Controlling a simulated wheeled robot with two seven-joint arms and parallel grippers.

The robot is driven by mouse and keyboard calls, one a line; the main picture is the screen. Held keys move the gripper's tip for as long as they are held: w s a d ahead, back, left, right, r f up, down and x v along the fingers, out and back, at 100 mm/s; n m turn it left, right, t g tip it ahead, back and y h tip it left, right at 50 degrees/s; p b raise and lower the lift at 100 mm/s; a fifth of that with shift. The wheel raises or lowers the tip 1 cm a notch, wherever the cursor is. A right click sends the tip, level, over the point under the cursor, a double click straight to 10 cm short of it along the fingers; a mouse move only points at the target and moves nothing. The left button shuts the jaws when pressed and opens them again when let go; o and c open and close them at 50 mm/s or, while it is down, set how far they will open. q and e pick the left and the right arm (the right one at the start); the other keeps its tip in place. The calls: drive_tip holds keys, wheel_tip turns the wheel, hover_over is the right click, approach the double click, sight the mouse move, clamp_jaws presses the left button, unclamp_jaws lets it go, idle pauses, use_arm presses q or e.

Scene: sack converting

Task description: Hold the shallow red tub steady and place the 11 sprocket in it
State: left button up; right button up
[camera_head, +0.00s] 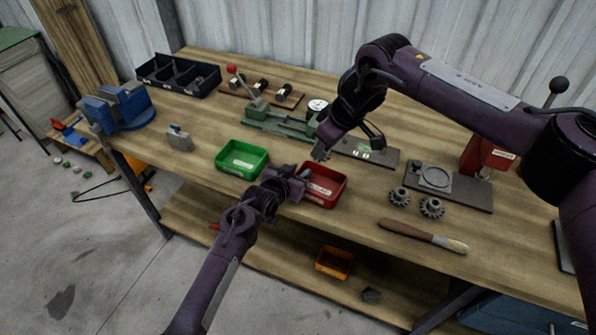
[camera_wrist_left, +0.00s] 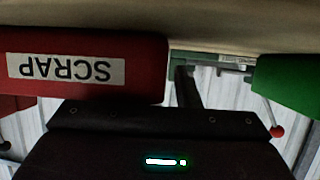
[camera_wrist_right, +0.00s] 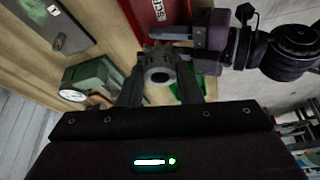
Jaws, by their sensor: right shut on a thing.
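The shallow red tub (camera_head: 330,172) stands near the front edge of the bench, right of the green tub. Its wall with a SCRAP label shows close up in the left wrist view (camera_wrist_left: 140,60). My left gripper (camera_head: 303,178) is at the tub's front left side. My right gripper (camera_head: 321,150) is shut on a small grey toothed sprocket (camera_wrist_right: 158,66). It holds the sprocket above the bench, by the back left of the red tub. The number on the sprocket cannot be read.
The green tub (camera_head: 242,159) stands left of the red one. A green fixture (camera_head: 280,124) with a dial gauge (camera_head: 317,105) stands behind. An orange bin (camera_head: 334,262) is below.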

use_arm(q)
drive_tip(key=shift+c, duration=0.3)
clamp_jaws()
use_arm(e)
drive_tip(key=m+t, duration=0.1)
drive_tip(key=m, duration=0.2)
hover_over(315, 186)
drive_tip(key=s+d, duration=0.1)
drive_tip(key=f, duration=0.7)
drive_tip(key=shift+s+d+f, duration=0.15)
drive_tip(key=shift+d+f, duration=0.05)
drive_tip(key=shift+f, duration=2.65)
